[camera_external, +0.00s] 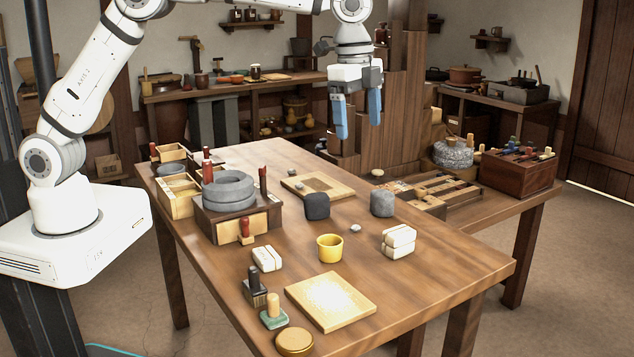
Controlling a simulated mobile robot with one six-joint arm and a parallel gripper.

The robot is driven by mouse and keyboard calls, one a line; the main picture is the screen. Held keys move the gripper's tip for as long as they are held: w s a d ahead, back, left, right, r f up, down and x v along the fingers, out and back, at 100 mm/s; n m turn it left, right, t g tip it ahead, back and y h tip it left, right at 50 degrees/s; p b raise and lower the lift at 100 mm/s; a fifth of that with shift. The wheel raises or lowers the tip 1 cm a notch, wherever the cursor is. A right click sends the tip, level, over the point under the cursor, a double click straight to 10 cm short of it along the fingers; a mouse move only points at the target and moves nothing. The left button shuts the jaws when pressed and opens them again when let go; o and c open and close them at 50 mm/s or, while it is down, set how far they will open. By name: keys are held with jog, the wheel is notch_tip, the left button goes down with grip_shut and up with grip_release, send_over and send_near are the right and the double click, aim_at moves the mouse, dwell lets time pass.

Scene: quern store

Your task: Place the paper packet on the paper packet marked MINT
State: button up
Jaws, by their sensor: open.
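A white paper packet (267,258) lies alone on the table, left of the yellow cup. Two more white paper packets are at the right: an upper packet (399,235) rests on a lower packet (398,251), slightly out of line with it. Marks on the packets are too small to read, so I cannot tell which is marked MINT. My gripper (358,120) is open and empty, with its blue fingers pointing down. It is high above the far part of the table, apart from all the packets.
A yellow cup (330,248) stands between the packets. Nearby are a pale board (331,301), stamps (273,312), a round tin (294,342), and dark stones (317,206). A quern (228,190) stands at the left. The table's right front corner is clear.

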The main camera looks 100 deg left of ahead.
jog(key=s+d+r+n+t, duration=0.15)
jog(key=s+d, duration=0.25)
jog(key=s, duration=0.5)
jog(key=s+d+r+n+g, duration=0.1)
jog(key=s+d+r, duration=0.25)
jog(key=s, duration=0.55)
jog(key=s+d+f+n, duration=0.1)
jog(key=s+d+f, duration=0.1)
jog(key=s, duration=0.8)
jog(key=s+d+f+n+t, duration=0.1)
jog(key=s+f, duration=0.4)
jog(key=s, duration=0.6)
jog(key=shift+d+f+n, duration=0.3)
jog(key=shift+d+n, duration=0.35)
jog(key=shift+d, duration=0.45)
